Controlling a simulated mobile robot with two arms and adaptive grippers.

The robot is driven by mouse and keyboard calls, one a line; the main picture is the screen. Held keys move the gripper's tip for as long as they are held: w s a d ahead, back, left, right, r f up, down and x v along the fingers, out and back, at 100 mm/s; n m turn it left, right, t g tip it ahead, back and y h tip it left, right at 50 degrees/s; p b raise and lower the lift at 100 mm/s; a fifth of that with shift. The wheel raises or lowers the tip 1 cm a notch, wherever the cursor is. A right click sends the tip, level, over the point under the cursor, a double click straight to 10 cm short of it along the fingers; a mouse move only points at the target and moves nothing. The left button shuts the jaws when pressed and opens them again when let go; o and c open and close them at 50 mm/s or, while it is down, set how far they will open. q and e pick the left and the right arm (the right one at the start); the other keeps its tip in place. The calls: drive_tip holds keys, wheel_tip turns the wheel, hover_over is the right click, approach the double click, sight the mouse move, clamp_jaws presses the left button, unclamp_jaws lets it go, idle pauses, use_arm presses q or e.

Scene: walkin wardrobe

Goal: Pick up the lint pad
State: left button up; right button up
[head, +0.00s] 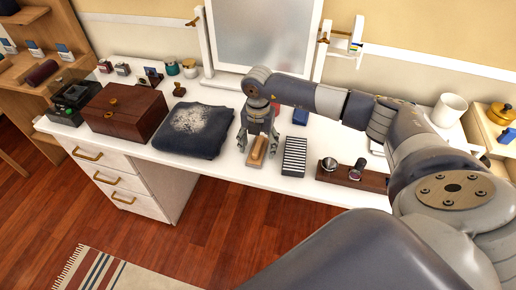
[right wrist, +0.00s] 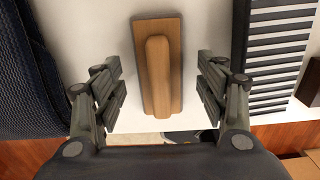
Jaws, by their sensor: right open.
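The lint pad (head: 257,152), a flat wooden board with a raised, rounded wooden grip, lies on the white tabletop. It also shows in the right wrist view (right wrist: 158,70), upright in the middle of the picture. My right gripper (head: 258,138) is open above the pad. In the right wrist view its fingers stand apart, one on each side of the pad, with gaps between them and the wood. The pad's underside is hidden. My left gripper is not in view.
A dark folded garment (head: 195,130) with pale lint lies left of the pad. A black-and-white striped box (head: 294,157) lies close on the right. A wooden tray (head: 350,178) with small items is farther right. A brown wooden box (head: 124,111) stands at the left.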

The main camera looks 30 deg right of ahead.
sight(259, 145)
drive_tip(key=c, duration=1.2)
drive_tip(key=shift+o, duration=0.2)
drive_tip(key=shift+r, duration=0.25)
drive_tip(key=r, duration=0.1)
drive_tip(key=r+b, duration=0.1)
drive_tip(key=r, duration=0.1)
drive_tip(key=shift+s+d, duration=0.1)
drive_tip(key=shift+s, duration=0.1)
drive_tip(key=s+d+b, duration=0.1)
drive_tip(key=s, duration=0.4)
drive_tip(key=s+r+b, duration=0.1)
drive_tip(key=s, duration=0.4)
drive_tip(key=s+d+b, duration=0.1)
drive_tip(key=s, duration=0.4)
drive_tip(key=shift+s+d+r, duration=0.2)
drive_tip(key=shift+d+r, duration=0.05)
drive_tip(key=shift+d, duration=0.1)
drive_tip(key=shift+o, duration=0.8)
drive_tip(key=shift+w, duration=0.1)
